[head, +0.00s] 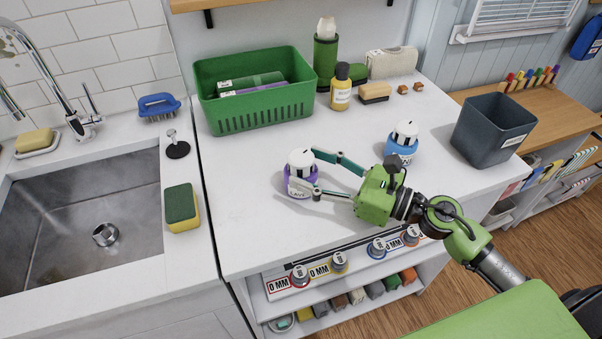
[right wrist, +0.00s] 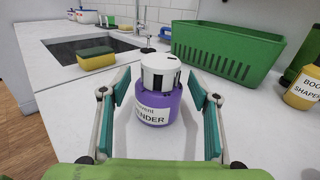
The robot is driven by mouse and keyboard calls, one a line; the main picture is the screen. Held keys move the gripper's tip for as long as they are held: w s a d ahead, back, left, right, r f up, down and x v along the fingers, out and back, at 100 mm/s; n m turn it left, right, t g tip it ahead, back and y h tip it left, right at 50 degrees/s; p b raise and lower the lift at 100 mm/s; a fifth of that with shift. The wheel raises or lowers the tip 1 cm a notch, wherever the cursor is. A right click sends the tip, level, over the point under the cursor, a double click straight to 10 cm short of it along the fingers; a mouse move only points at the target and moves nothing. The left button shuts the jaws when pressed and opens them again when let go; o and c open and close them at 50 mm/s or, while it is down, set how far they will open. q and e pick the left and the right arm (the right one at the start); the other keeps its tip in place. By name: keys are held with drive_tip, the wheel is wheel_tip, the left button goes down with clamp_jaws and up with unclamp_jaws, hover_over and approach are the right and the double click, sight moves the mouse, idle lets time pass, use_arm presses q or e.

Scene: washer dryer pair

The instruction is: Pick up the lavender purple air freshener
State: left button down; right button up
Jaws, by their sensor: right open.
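The lavender air freshener (head: 300,187) is a purple jar with a white cap, standing upright on the white counter left of my right gripper. My right gripper (head: 315,172) is open, with its two fingers reaching toward the jar from the right. In the right wrist view the jar (right wrist: 158,108) stands between the open teal-padded fingers (right wrist: 160,110), with gaps on both sides. Part of its label reads "ENDER". My left gripper is not in view.
A blue air freshener (head: 402,150) stands behind my right gripper. A green basket (head: 255,122) is at the back left, with a yellow bottle (head: 341,92) right of it. A dark bin (head: 490,135) stands at the right.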

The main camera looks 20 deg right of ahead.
drive_tip(key=shift+p+x, duration=0.4)
drive_tip(key=shift+x, duration=0.95)
drive_tip(key=c, duration=1.3)
